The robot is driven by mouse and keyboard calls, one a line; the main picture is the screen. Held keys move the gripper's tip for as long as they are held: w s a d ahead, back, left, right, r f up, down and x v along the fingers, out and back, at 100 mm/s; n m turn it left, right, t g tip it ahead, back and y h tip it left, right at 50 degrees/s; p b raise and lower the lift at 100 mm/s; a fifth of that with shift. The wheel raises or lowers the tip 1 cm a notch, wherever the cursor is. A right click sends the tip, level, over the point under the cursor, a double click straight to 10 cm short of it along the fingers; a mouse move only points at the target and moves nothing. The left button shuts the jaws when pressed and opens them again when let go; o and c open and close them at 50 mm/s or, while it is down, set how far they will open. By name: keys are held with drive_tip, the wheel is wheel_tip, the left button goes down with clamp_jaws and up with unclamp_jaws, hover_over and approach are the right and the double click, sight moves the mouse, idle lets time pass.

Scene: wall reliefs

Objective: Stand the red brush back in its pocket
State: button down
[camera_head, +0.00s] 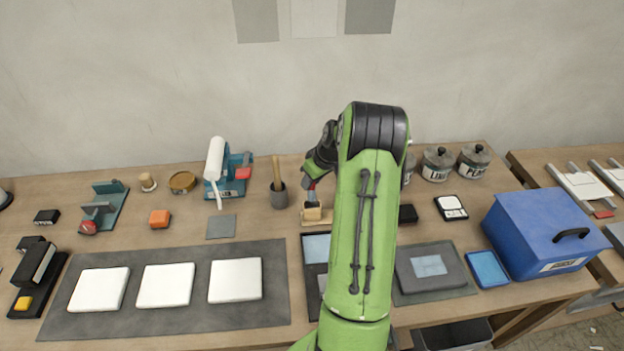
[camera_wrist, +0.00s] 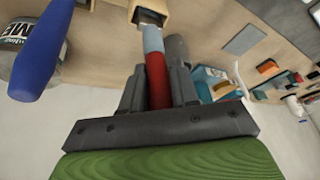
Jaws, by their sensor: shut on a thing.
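My gripper (camera_wrist: 157,74) is shut on the red brush (camera_wrist: 158,84). The brush has a red handle and a pale blue-grey section towards its far end. In the head view, my gripper (camera_head: 313,176) is above a small wooden block (camera_head: 314,214) near the middle of the bench, and a bit of the red brush (camera_head: 311,185) shows below the jaws. In the wrist view, the brush's far end meets a wooden block (camera_wrist: 152,10). I cannot tell whether this block is the pocket or whether the brush is inside it.
A blue handle (camera_wrist: 44,52) stands beside a labelled jar at the wrist view's left. A grey cup with a wooden-handled tool (camera_head: 279,195) is left of my gripper. Lidded jars (camera_head: 437,165) and a blue box (camera_head: 545,232) are to the right. My arm hides part of the bench.

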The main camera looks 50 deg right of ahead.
drive_tip(key=shift+f+b, duration=0.85)
drive_tip(key=shift+f, duration=0.25)
drive_tip(key=shift+c, duration=1.5)
unclamp_jaws()
drive_tip(key=shift+r, duration=0.15)
drive_tip(key=shift+r+p, duration=2.7)
drive_tip(key=shift+r, duration=1.3)
drive_tip(key=shift+f, duration=0.1)
